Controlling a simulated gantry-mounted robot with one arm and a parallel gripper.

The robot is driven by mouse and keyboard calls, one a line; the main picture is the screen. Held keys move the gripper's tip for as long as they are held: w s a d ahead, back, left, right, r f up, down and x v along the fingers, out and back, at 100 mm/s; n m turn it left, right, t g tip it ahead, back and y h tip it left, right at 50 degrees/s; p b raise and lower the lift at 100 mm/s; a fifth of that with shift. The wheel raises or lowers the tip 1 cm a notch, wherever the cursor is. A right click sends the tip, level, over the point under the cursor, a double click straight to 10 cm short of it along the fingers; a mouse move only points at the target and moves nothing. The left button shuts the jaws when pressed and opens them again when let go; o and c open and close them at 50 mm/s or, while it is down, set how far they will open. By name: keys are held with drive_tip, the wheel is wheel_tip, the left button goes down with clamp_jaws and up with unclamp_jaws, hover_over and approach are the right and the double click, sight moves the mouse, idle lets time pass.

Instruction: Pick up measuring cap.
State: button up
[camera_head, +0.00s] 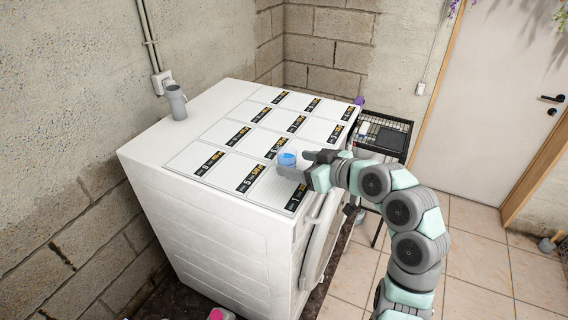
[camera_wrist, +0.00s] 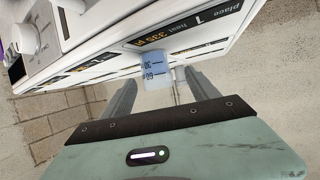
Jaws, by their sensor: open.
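The measuring cap (camera_head: 287,159) is a small translucent blue cup standing on the white top of the washing machine (camera_head: 160,150), near its front right part. In the wrist view the cap (camera_wrist: 153,69) shows dark scale marks. My gripper (camera_head: 292,164) is open and low over the machine top, with its fingers pointing left toward the cap. In the wrist view the cap lies between and at the tips of the two fingers (camera_wrist: 161,78). I cannot tell whether either finger touches it.
White labelled panels (camera_head: 233,133) cover much of the machine top. A grey cylindrical container (camera_head: 176,103) stands at the back left. A wire rack cart (camera_head: 384,134) is beyond the machine's right side.

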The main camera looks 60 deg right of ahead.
sight(280, 158)
drive_tip(key=x, duration=0.2)
drive_tip(key=p+x, duration=0.1)
drive_tip(key=x, duration=0.1)
drive_tip(key=p+x, duration=0.1)
drive_tip(key=x, duration=0.2)
drive_tip(key=shift+d, duration=0.3)
drive_tip(key=shift+w+d+f, duration=0.2)
drive_tip(key=shift+w, duration=0.25)
drive_tip(key=c, duration=1.5)
